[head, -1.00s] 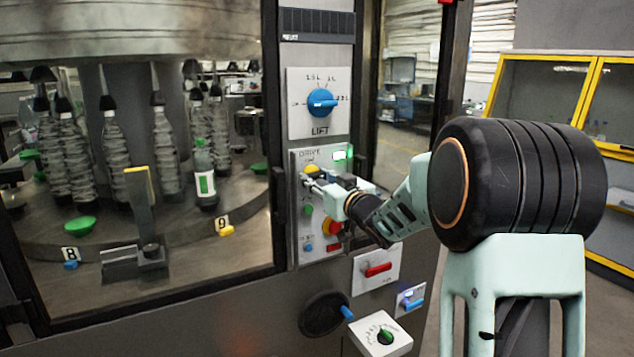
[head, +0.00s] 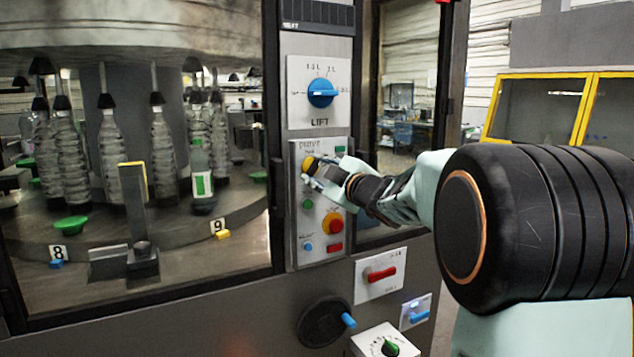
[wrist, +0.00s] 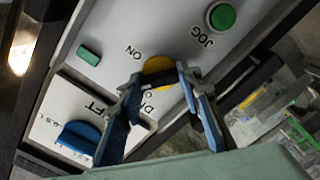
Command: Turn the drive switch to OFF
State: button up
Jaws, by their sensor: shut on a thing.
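The drive switch is a yellow round knob (head: 309,163) with a dark bar, at the top of the light grey DRIVE panel. In the wrist view the knob (wrist: 158,68) lies between my fingertips, and its dark bar runs from one finger to the other. An ON label shows beside it; lettering on the near side is partly hidden. My gripper (head: 318,172) is shut on the switch's bar; its two blue-grey fingers (wrist: 160,82) straddle it. A green rectangular lamp (wrist: 88,55) sits near the knob.
Below on the panel are a green button (head: 308,204) and a red-and-yellow stop button (head: 333,222). The blue LIFT knob (head: 322,93) is above. A red handle (head: 381,274) is lower right. Bottles stand behind glass on the left.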

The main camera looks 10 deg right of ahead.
jog(key=n+b, duration=0.1)
jog(key=n, duration=0.1)
jog(key=n+b, duration=0.1)
jog(key=shift+f+n+b, duration=0.2)
jog(key=shift+n+b, duration=0.1)
jog(key=shift+n, duration=0.1)
jog(key=shift+r+n+b, duration=0.15)
jog(key=shift+n+b, duration=0.85)
jog(key=shift+n, duration=0.7)
jog(key=o, duration=0.9)
jog(key=v, duration=1.2)
jog(key=shift+r, duration=0.1)
